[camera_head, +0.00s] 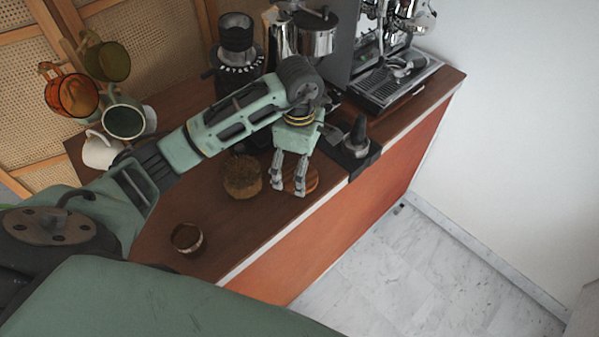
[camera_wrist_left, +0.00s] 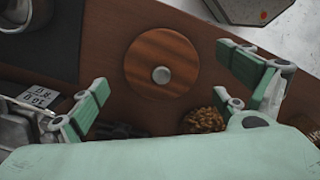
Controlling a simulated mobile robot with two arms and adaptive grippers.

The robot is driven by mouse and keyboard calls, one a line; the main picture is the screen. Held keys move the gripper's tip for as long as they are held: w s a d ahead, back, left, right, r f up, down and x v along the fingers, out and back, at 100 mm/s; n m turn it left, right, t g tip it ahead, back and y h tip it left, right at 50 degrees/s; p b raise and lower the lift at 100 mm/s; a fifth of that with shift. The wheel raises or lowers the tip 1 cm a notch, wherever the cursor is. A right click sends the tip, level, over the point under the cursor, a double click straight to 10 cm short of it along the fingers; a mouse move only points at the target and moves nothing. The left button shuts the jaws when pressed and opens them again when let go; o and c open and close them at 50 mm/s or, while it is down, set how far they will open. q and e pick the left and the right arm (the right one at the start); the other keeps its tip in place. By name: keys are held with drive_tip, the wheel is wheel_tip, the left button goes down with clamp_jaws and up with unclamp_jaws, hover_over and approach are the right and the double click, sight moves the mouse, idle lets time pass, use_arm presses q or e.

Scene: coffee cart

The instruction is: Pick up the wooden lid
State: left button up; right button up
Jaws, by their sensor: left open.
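The wooden lid (camera_head: 311,179) lies flat on the counter near its front edge, partly hidden behind my gripper in the head view. In the left wrist view the lid (camera_wrist_left: 149,80) is a round striped brown disc with a small grey metal knob (camera_wrist_left: 161,75) at its middle. My left gripper (camera_head: 287,192) is open and empty, pointing down over the lid. In the left wrist view its green-padded fingers (camera_wrist_left: 165,103) are spread wide, with the lid between and beyond them. My right gripper is not in view.
A container of brown granules (camera_head: 242,177) stands just left of the gripper. A small brown glass (camera_head: 187,239) is nearer on the counter (camera_head: 222,222). A tamper on a dark stand (camera_head: 357,142) is close right. Grinders and an espresso machine (camera_head: 385,80) stand behind; mugs (camera_head: 124,120) are at left.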

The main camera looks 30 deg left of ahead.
use_arm(q)
drive_tip(key=shift+f, duration=1.05)
drive_tip(key=c, duration=1.2)
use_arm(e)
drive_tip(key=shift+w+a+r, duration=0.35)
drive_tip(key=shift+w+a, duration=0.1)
